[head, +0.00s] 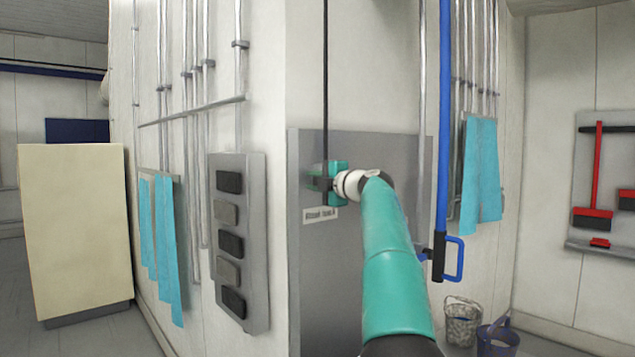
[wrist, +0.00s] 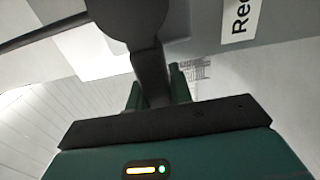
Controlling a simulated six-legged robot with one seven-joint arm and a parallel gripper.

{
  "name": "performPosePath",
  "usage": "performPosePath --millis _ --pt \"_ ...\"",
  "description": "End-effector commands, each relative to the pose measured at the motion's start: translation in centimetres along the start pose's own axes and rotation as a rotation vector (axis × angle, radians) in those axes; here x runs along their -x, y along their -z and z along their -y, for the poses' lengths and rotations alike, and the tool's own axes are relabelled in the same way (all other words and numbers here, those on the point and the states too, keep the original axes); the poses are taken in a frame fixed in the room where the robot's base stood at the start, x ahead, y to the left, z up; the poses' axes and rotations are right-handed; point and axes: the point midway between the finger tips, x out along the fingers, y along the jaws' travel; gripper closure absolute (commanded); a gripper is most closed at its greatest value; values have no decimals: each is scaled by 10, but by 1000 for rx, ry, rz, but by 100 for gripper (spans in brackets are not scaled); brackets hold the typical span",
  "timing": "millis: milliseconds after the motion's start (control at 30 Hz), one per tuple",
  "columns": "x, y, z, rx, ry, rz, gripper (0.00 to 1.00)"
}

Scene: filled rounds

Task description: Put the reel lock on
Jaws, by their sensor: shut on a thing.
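The reel lock shows in the wrist view as a dark lever (wrist: 152,75) below a round dark hub (wrist: 132,18). A white label (wrist: 240,17) beside it begins with "Re"; the rest is cut off. My gripper (wrist: 158,90) is shut on the lever, with a green finger on each side of it. In the head view my gripper (head: 325,183) is at the grey wall panel (head: 365,260), just above a small label (head: 320,214) too blurred to read surely. My gripper hides most of the lock there.
A thin black line (head: 325,80) runs down to my gripper. Right of my arm hangs a blue pole (head: 444,120) with a blue handle (head: 454,259). A switch panel (head: 255,240) and blue cloths (head: 165,235) are left. Buckets (head: 462,322) stand on the floor at right.

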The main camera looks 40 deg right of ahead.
Motion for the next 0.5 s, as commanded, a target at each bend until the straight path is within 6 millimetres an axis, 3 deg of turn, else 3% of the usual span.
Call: performPosePath --millis 433,467,500 --pt "-1 -2 2 7 7 1 100" --pt "-1 -2 2 7 7 1 72" --pt "0 -2 2 7 6 1 65"
